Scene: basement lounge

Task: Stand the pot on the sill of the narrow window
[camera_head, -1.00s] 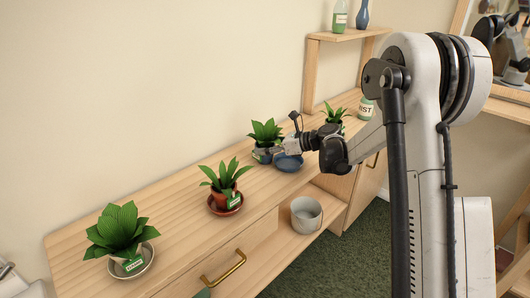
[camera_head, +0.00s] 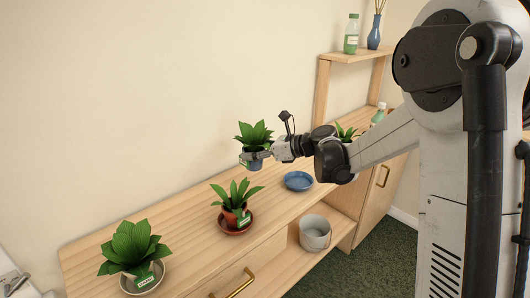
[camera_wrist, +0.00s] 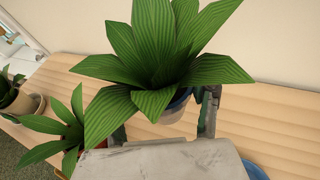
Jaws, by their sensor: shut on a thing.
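The held pot (camera_head: 254,164) is dark blue with a bushy green plant. My gripper (camera_head: 262,155) is shut on it from the right and holds it upright above the wooden cabinet top. In the wrist view, broad striped leaves (camera_wrist: 155,65) hide most of the pot (camera_wrist: 177,104) and the grip. An empty blue saucer (camera_head: 298,182) lies on the cabinet top to the right of the held pot. I cannot make out the narrow window or its sill in the head view; a pale frame shows at the upper left of the wrist view.
On the cabinet top (camera_head: 185,216) stand a terracotta potted plant (camera_head: 237,210) on a brown saucer and a leafy plant (camera_head: 135,250) in a grey dish at the left. Another plant (camera_head: 345,132) is partly behind my arm. A riser shelf (camera_head: 358,56) holds bottles. A grey bucket (camera_head: 314,232) sits below.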

